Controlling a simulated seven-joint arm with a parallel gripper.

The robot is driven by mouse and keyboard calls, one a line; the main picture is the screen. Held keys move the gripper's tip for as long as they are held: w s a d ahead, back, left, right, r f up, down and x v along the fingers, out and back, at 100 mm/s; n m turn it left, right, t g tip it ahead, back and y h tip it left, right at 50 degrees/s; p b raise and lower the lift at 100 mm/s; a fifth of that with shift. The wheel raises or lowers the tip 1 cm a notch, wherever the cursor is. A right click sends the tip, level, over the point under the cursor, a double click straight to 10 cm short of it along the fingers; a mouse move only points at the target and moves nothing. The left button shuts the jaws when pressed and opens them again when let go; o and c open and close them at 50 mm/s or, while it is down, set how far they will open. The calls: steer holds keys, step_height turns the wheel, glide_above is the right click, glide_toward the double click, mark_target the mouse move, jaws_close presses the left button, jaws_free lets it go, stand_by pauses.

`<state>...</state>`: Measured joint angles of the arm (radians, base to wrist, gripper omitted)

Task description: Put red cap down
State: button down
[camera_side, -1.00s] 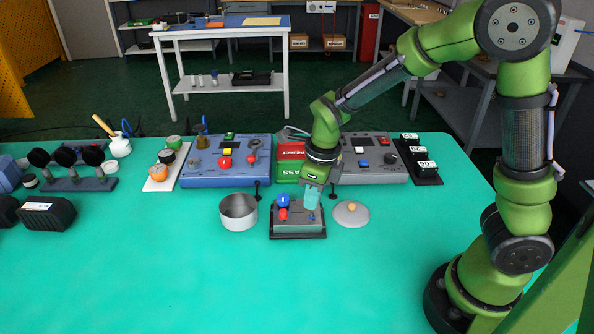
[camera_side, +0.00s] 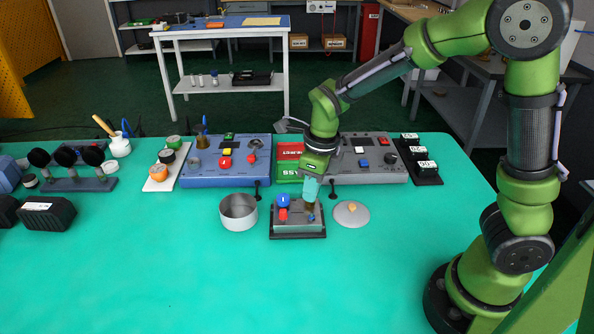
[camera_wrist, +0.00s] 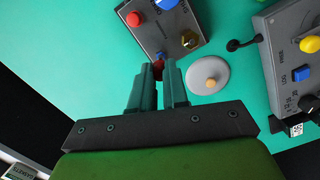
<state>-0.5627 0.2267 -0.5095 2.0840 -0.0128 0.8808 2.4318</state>
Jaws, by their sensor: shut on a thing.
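My gripper (camera_wrist: 158,82), with teal fingers, is shut on a small red cap (camera_wrist: 158,65); only a sliver of red shows between its fingertips in the wrist view. In the side view my gripper (camera_side: 312,192) is above the right part of a small grey box (camera_side: 298,231), and the cap cannot be made out there. The box carries a blue knob (camera_side: 282,200), a red knob (camera_side: 283,214) and a brass fitting (camera_wrist: 190,40). The fitting stands just below my fingers in the side view.
An open metal pot (camera_side: 238,213) stands left of the box. A round grey lid (camera_side: 351,214) with a tan knob lies to its right. Blue (camera_side: 228,175) and grey (camera_side: 372,172) control panels stand behind. The front of the teal table is clear.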

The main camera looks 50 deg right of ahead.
steer(key=w+a, duration=0.3)
steer(key=w, duration=0.7)
step_height(320, 180, up, 3)
glide_above(238, 216)
steer(key=shift+s+d+f, duration=0.1)
steer(key=shift+s+f, duration=0.1)
steer(key=shift+f, duration=2.45)
steer(key=shift+s+f, duration=0.2)
steer(key=shift+f, duration=2.4)
steer(key=c, duration=1.1)
jaws_free()
steer(key=shift+o, duration=0.2)
step_height(238, 216, up, 7)
